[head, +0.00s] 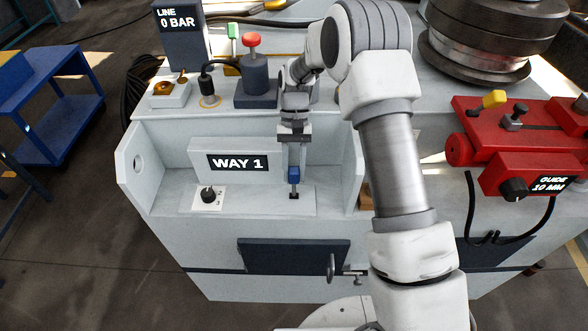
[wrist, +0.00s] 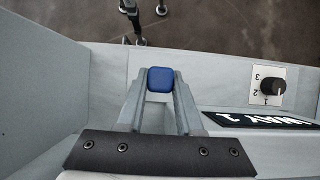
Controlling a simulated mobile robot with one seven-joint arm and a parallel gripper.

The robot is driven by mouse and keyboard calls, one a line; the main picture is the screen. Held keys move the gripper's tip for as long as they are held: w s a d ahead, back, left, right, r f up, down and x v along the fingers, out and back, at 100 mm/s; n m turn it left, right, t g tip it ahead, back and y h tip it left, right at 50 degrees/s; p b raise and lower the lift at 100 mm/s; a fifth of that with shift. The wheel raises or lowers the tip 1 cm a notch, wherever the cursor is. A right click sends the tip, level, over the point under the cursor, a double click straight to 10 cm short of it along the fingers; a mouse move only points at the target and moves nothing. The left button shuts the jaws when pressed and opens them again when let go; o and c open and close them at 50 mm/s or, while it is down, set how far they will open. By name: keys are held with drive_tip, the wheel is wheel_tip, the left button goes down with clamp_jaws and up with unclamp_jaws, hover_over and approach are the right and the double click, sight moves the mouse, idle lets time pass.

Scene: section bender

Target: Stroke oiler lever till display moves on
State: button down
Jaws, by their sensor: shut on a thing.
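The blue-topped lever (head: 294,175) stands in a small slot on the bench ledge, right of the display reading WAY 1 (head: 238,163). My gripper (head: 293,165) reaches down to it from behind. In the wrist view the blue lever top (wrist: 161,79) sits between the two fingertips of my gripper (wrist: 160,84), which are shut on it. The lever's lower part is hidden in the wrist view. A second display (head: 175,20) at the back left reads LINE 0 BAR.
A black selector knob (head: 208,195) marked with numbers sits left of the lever; it also shows in the wrist view (wrist: 271,87). Ledge side walls (head: 140,165) flank the lever. A red guide unit (head: 525,140) is at the right.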

drive_tip(key=c, duration=0.6)
unclamp_jaws()
drive_tip(key=shift+o, duration=0.2)
drive_tip(key=shift+s, duration=0.1)
